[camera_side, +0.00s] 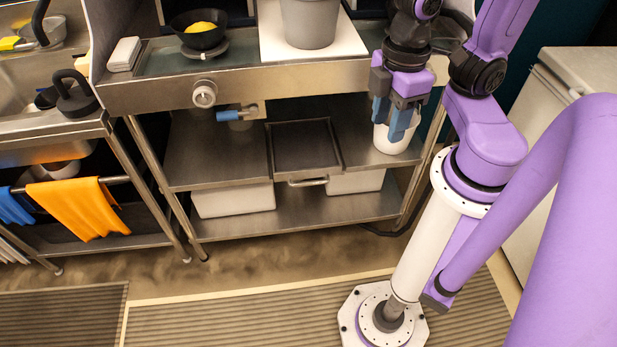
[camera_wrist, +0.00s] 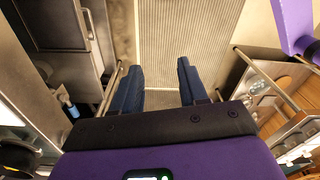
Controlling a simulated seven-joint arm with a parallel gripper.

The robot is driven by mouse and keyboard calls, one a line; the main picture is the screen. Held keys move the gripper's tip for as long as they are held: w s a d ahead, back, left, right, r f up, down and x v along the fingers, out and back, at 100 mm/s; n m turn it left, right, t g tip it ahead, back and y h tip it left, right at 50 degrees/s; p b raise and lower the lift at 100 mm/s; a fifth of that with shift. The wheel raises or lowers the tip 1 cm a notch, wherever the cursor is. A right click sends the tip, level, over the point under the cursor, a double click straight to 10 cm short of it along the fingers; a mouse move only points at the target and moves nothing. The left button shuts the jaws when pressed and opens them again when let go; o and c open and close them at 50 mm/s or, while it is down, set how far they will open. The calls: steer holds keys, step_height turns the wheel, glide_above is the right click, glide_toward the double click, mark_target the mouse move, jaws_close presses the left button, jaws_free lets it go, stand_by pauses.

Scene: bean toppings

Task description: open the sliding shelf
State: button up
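The sliding shelf (camera_side: 305,148) is a dark flat tray in a metal frame on the lower level of the steel table. Its bar handle (camera_side: 308,182) sits at the front edge, close to the table's front. A dark panel that looks like this shelf (camera_wrist: 50,22) shows at the upper left of the wrist view, with a handle (camera_wrist: 88,23) on its edge. My gripper (camera_side: 394,112) is to the right of the shelf and above it, apart from the handle. Its blue fingers are spread with nothing between them in the wrist view (camera_wrist: 160,85).
A white container (camera_side: 396,142) stands just behind my fingers. White bins (camera_side: 233,201) sit below the shelf level. A blue-handled tap (camera_side: 234,114) hangs under the counter, left of the shelf.

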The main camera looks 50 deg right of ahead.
steer(key=w+a+f+m+y, duration=0.1)
steer(key=w+a+f+m, duration=0.1)
steer(key=w+f+m, duration=0.65)
steer(key=w+a+f+m+y, duration=0.1)
steer(key=w+a+f+m, duration=0.3)
steer(key=w+m, duration=0.65)
steer(key=m+t+h, duration=0.2)
steer(key=m+h, duration=0.2)
steer(key=m, duration=1.6)
glide_toward(308, 184)
steer(key=x, duration=0.8)
steer(key=shift+w+d, duration=0.15)
steer(key=shift+w, duration=0.1)
jaws_close()
